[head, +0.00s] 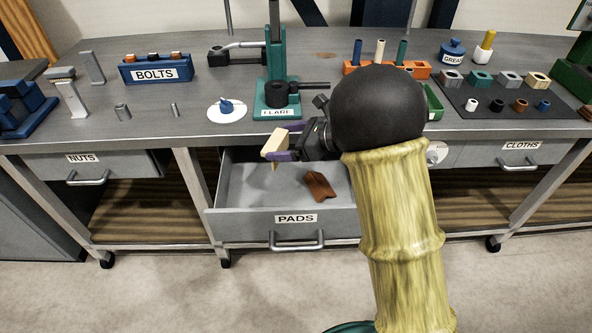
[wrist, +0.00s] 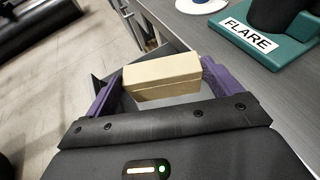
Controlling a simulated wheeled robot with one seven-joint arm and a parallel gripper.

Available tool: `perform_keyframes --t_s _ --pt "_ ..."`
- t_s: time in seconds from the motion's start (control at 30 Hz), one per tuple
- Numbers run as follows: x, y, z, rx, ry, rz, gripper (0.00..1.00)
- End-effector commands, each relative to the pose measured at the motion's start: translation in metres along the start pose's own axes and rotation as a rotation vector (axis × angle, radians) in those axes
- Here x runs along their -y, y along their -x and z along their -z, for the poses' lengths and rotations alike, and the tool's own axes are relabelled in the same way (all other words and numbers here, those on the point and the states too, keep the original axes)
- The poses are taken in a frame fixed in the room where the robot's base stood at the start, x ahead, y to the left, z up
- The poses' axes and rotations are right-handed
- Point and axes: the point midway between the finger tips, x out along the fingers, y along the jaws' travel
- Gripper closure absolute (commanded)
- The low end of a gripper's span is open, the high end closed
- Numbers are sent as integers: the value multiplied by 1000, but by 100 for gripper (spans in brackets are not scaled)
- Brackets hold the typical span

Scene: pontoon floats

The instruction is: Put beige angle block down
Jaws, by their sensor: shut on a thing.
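My gripper (head: 286,146) is shut on the beige angle block (head: 274,144), held above the open PADS drawer (head: 236,214). In the wrist view the block (wrist: 162,77) sits between the two purple fingers of my gripper (wrist: 160,88). The block looks clear of the drawer floor and walls. A brown angled piece (head: 320,185) lies in the drawer, to the right of the block. The far end of the drawer is partly hidden by my arm and the bench edge.
The green FLARE tool (head: 277,97) stands on the bench (head: 330,52) just behind my gripper, with a white disc holding a blue part (head: 227,107) to its left. The NUTS drawer (head: 95,166) and CLOTHS drawer (head: 505,150) flank the PADS drawer. Bare drawer floor shows left of the brown piece.

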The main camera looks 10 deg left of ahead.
Motion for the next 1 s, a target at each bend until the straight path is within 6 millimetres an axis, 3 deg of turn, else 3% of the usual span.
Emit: perform_keyframes --t_s 0.47,1.0 --pt "1 -2 8 -1 -3 2 33" --pt "1 -43 111 -3 -5 2 33"
